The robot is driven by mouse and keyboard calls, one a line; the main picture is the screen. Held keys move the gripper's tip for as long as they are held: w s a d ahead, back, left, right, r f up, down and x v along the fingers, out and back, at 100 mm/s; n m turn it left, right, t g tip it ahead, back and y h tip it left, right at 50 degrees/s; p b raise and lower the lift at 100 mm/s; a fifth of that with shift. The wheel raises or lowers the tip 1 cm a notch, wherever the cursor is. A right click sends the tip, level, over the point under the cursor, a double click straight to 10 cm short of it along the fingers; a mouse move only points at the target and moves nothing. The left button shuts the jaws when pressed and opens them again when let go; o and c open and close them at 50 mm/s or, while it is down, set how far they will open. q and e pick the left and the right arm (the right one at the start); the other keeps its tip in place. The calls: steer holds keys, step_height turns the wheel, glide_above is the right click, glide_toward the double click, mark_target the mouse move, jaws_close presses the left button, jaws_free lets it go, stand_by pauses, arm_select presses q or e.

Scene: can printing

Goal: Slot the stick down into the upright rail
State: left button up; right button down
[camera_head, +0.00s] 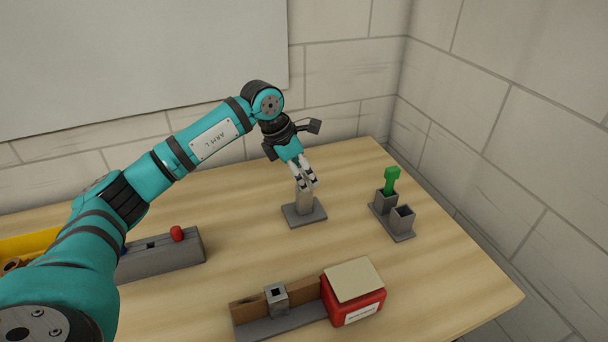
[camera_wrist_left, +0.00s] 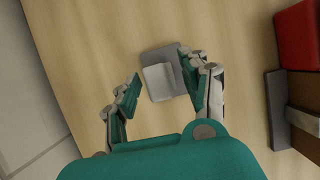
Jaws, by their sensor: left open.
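My left gripper (camera_head: 304,184) is open, pointing down at a light grey upright post (camera_head: 304,199) on a square dark grey base plate (camera_head: 317,214). The fingers are at the post's top. In the left wrist view, the open fingers (camera_wrist_left: 163,78) lie to either side of the pale post (camera_wrist_left: 158,84), with the base plate (camera_wrist_left: 160,54) behind it; I cannot tell whether they touch it. I cannot tell for certain whether this post is the rail or the stick, or whether it is hollow. My right gripper is not in view.
A green peg (camera_head: 392,178) stands in a grey two-socket holder (camera_head: 403,217) at the right. A red box (camera_head: 356,303) with a beige top and a grey fixture with a brown board (camera_head: 250,311) are in front. A grey block with a red knob (camera_head: 177,233) is at left.

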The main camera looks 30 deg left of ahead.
arm_select(q)
steer(key=v, duration=1.1)
steer(key=shift+r, duration=0.25)
steer(key=shift+s+a, duration=0.1)
steer(key=shift+a, duration=0.05)
